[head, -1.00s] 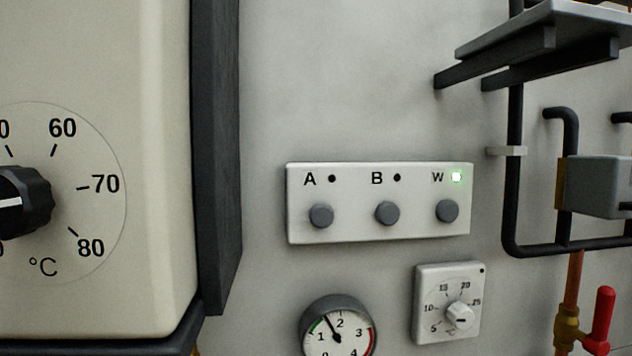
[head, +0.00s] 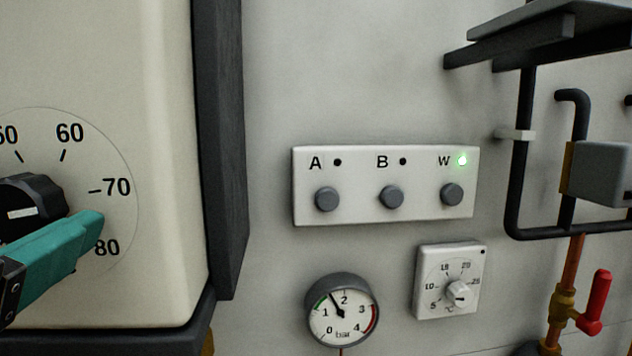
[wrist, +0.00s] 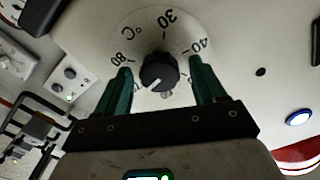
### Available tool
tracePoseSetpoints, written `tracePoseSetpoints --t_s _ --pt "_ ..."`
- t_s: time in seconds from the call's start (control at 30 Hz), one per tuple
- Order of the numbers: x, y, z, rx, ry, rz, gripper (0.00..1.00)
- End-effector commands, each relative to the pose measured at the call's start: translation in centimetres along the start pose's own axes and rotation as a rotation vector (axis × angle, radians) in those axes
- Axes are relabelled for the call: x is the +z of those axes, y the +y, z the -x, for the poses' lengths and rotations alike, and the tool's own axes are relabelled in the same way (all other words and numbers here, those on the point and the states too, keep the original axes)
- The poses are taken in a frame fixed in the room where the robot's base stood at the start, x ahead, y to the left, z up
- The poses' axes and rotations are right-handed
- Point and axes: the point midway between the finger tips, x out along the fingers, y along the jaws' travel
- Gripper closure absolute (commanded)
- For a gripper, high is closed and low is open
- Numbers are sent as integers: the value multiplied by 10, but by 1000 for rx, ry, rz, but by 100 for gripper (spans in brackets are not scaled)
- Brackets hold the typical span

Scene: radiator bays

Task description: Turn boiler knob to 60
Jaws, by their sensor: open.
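The boiler knob (head: 30,203) is black with a white mark, on a round dial (head: 120,180) on the cream boiler (head: 165,60). In the head view 60, 70 and 80 run down the dial's right side, and the white mark lies left of 60. I cannot tell its exact setting. In the wrist view the knob (wrist: 159,72) sits between the teal fingers of my gripper (wrist: 160,69). The fingers are apart, one each side, with visible gaps to the knob. In the head view one teal finger covers the dial's lower part near 80.
A white panel (head: 385,215) with buttons A, B and W has its green W light on. Below are a pressure gauge (head: 342,310) and a small thermostat (head: 450,282). Dark pipes (head: 525,160) and a red-handled valve (head: 595,305) are at right. A dark side panel (head: 225,150) edges the boiler.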

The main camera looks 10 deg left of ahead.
Motion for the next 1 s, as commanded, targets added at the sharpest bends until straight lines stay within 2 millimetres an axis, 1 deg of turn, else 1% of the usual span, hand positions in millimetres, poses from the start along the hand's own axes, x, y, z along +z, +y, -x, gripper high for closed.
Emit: tracePoseSetpoints --t_s 0.07,0.67,0.87,1.0 --pt "0 0 0 0 0 0 30" --pt "0 0 0 0 0 0 86" --pt "0 0 0 0 2 13 86" --pt "-1 0 0 2 3 56 86"
